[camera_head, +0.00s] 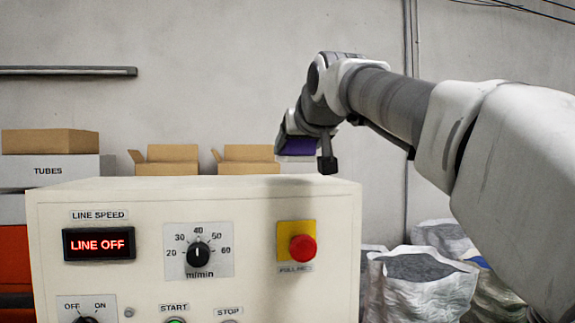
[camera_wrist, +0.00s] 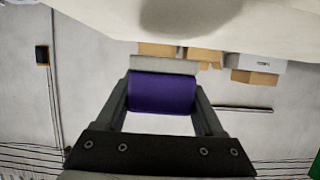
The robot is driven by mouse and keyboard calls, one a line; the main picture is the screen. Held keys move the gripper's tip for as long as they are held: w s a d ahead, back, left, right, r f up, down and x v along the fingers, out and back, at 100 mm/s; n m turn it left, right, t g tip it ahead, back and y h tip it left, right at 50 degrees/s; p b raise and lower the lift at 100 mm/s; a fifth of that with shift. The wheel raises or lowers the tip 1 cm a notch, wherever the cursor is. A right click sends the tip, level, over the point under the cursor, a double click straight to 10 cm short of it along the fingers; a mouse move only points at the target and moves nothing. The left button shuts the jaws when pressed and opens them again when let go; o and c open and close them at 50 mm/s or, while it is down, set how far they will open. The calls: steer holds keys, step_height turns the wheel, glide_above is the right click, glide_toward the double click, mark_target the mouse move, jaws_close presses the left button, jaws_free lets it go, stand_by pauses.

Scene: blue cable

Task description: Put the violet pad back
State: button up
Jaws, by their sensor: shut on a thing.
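The violet pad (camera_head: 300,147) is in the air above the right part of the cream control console's top in the head view. In the wrist view the violet pad (camera_wrist: 162,93) lies between the two dark fingers, with a pale grey strip along its far side. My gripper (camera_wrist: 163,88) is shut on the pad. In the head view my gripper (camera_head: 308,152) points downward, and one dark fingertip shows to the right of the pad. The rest of the pad is partly hidden by my wrist.
The cream console (camera_head: 150,203) stands below, with a "LINE OFF" display (camera_head: 99,244), a speed dial (camera_head: 198,255) and a red button (camera_head: 302,248). Cardboard boxes (camera_head: 167,160) stand behind it. Filled sacks (camera_head: 424,283) stand to the right. The visible console top looks clear.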

mark_target(297, 182)
steer(key=shift+f, duration=1.85)
steer(key=shift+f+b, duration=0.2)
steer(key=shift+b, duration=0.15)
steer(key=o, duration=1.5)
steer(key=shift+r, duration=0.25)
steer(key=b+v, duration=0.1)
steer(key=v, duration=1.1)
steer(key=shift+s+f+b, duration=0.1)
steer(key=shift+b, duration=0.3)
steer(key=shift+f, duration=0.1)
